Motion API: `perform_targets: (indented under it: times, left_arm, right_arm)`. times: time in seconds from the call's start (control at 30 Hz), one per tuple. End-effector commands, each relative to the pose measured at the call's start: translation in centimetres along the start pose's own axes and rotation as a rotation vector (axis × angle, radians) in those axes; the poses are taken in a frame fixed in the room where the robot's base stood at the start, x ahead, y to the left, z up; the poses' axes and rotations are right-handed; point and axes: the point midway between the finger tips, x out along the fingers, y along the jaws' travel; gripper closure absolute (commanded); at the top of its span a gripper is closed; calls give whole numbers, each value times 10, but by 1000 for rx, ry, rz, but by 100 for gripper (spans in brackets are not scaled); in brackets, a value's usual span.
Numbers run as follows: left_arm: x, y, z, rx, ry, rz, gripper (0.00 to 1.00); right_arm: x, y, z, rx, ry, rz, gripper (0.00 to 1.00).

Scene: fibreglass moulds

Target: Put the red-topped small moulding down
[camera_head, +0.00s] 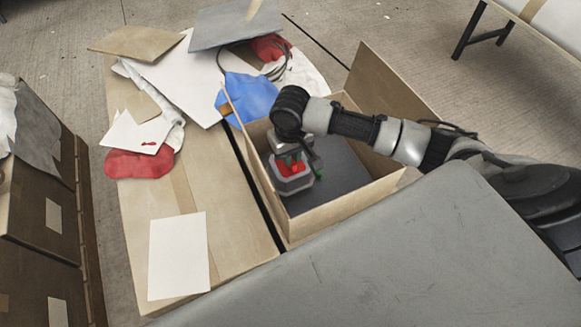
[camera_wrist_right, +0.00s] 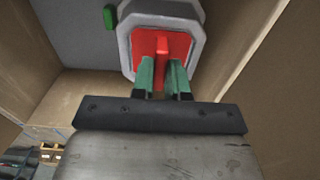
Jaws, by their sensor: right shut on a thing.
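The red-topped small moulding (camera_head: 291,174) is a grey eight-sided piece with a red top and a raised red ridge. It is inside an open cardboard box (camera_head: 344,209), above or on the dark grey bottom; I cannot tell whether it touches. In the right wrist view the moulding (camera_wrist_right: 128,56) fills the top middle. My right gripper (camera_head: 290,160) reaches into the box from the right. Its green fingers (camera_wrist_right: 163,72) are shut on the red ridge. My left gripper is not in view.
The box's dark bottom (camera_head: 350,165) is bare right of the moulding. A raised flap (camera_head: 385,85) stands behind. A large grey surface (camera_head: 420,260) is in front. Cloths, a blue piece (camera_head: 252,97) and boards lie on the cardboard left, with a white sheet (camera_head: 178,256).

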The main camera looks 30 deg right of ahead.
Motion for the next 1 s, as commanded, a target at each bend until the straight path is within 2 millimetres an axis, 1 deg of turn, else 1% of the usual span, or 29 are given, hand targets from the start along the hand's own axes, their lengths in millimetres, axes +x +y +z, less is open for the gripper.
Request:
perform_targets:
  times: [0.03,0.23,0.33,0.4,0.47,0.6,0.83,0.87,1.0]
  left_arm:
    - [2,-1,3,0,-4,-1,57]
    - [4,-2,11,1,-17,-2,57]
    - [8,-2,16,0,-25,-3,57]
    - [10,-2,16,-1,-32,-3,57]
    - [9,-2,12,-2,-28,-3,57]
    - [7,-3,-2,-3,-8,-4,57]
    - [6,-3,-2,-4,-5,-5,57]
    - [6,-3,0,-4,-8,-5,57]
    - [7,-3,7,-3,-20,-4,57]
  right_arm:
    - [6,0,0,0,-1,0,100]
    - [19,0,0,1,-1,0,100]
    - [34,-1,0,1,-2,-1,100]
    - [46,-1,0,1,-1,-1,100]
    - [51,0,0,1,0,0,100]
    - [52,0,0,0,2,-1,100]
    - [54,-1,0,0,0,-1,100]
    - [55,0,0,0,0,-1,83]
    - [55,0,0,0,0,-1,61]
